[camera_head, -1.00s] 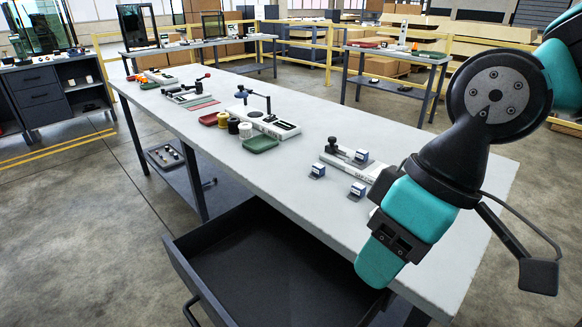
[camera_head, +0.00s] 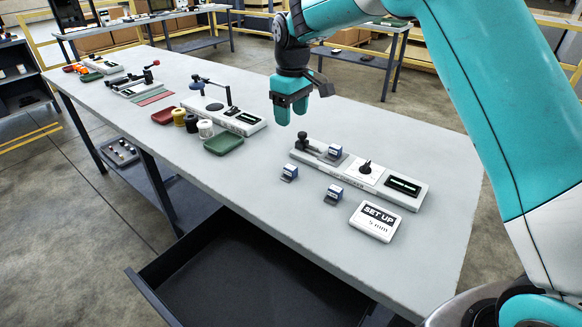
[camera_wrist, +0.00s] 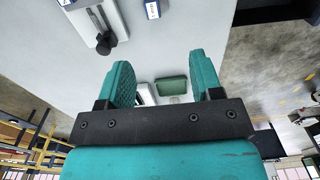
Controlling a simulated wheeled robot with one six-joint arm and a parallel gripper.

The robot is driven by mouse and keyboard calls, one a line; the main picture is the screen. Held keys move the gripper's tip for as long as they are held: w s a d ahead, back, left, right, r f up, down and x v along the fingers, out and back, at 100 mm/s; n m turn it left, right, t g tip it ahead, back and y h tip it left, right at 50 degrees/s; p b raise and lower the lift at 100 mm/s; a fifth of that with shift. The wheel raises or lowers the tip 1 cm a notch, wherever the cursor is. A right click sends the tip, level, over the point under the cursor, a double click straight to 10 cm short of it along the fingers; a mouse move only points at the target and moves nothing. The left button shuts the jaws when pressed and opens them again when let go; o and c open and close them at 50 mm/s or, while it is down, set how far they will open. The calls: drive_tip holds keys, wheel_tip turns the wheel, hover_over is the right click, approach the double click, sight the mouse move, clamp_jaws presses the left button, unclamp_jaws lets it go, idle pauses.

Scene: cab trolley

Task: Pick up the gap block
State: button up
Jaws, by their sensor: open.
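Three small blue-and-white blocks show in the head view; I cannot tell which is the gap block. One block (camera_head: 289,173) stands on the table left of the grey-white fixture (camera_head: 408,194). Another block (camera_head: 334,194) stands in front of it. A third block (camera_head: 336,151) sits at the fixture's left end, by its black knob. My gripper (camera_head: 291,108) is open and empty above the table, behind and above the blocks. In the wrist view its fingers (camera_wrist: 163,78) are spread, and one blue-and-white block (camera_wrist: 152,8) shows at the top edge.
A "SET UP" card (camera_head: 376,221) lies in front of the fixture. A green tray (camera_head: 224,145), spools and another fixture stand further left. An open dark drawer (camera_head: 225,275) juts out below the table's front edge. The tabletop between green tray and blocks is clear.

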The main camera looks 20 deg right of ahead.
drive_tip(key=w+f, duration=0.2)
drive_tip(key=p, duration=0.3)
hover_over(291, 167)
wheel_tip(291, 167, down, 11)
drive_tip(key=shift+d+r, duration=0.1)
drive_tip(key=shift+r, duration=0.05)
drive_tip(key=shift+f+p, duration=1.15)
drive_tip(key=shift+f, duration=1.85)
drive_tip(key=c, duration=1)
drive_tip(key=shift+r, duration=0.1)
drive_tip(key=shift+c, duration=0.2)
